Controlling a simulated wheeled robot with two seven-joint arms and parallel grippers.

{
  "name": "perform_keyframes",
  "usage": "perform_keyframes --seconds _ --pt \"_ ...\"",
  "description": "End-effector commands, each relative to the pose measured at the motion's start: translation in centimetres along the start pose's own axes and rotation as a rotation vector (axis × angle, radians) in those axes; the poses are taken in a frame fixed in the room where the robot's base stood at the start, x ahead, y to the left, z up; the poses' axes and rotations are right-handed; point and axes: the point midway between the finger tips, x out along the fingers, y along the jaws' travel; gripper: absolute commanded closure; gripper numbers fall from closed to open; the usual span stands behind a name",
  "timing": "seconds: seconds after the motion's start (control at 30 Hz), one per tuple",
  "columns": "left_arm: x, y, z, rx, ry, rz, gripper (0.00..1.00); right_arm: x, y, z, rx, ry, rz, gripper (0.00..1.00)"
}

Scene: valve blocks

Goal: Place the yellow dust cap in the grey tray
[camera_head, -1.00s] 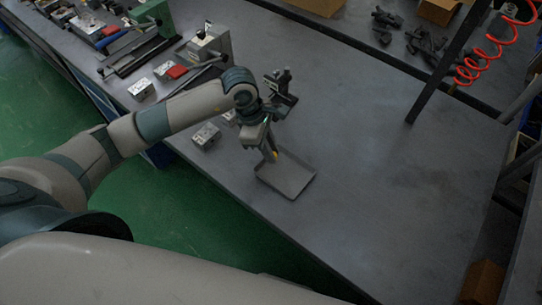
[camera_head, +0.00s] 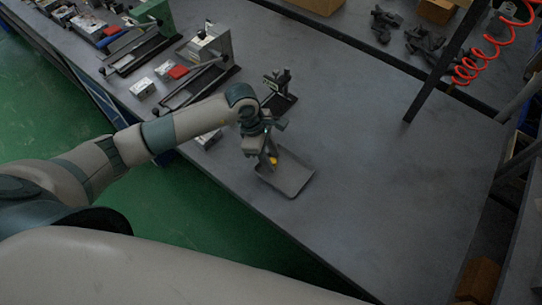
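The yellow dust cap (camera_head: 273,160) is a small bright spot at the fingertips of my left gripper (camera_head: 268,161), over the far left part of the grey tray. I cannot tell whether the cap rests on the tray floor or is held just above it. The grey tray (camera_head: 292,181) is shallow and lies near the table's front edge. My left gripper points down, and its fingers are too small and partly hidden to tell if they grip the cap. My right gripper is not in view.
A dark stand (camera_head: 279,88) is just behind my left gripper. Metal valve blocks (camera_head: 142,89) and a red part (camera_head: 178,72) lie to the left. A dark post (camera_head: 438,70) and a red coiled hose (camera_head: 488,45) are at right. The table right of the tray is clear.

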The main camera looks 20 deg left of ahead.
Motion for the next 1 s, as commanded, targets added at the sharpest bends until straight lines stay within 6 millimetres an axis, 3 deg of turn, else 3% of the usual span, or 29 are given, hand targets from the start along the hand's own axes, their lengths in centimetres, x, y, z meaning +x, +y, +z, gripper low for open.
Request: perform_keyframes --seconds 0.53,0.67,1.0 --pt "-0.9 0.1 0.1 0.001 -0.001 0.003 0.64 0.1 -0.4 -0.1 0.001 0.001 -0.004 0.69" --pt "-2.5 0.1 0.0 0.002 0.0 0.004 0.64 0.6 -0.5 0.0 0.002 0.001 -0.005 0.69" --pt "-8.5 0.1 0.0 0.001 0.0 0.005 0.64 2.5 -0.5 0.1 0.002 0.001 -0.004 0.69"
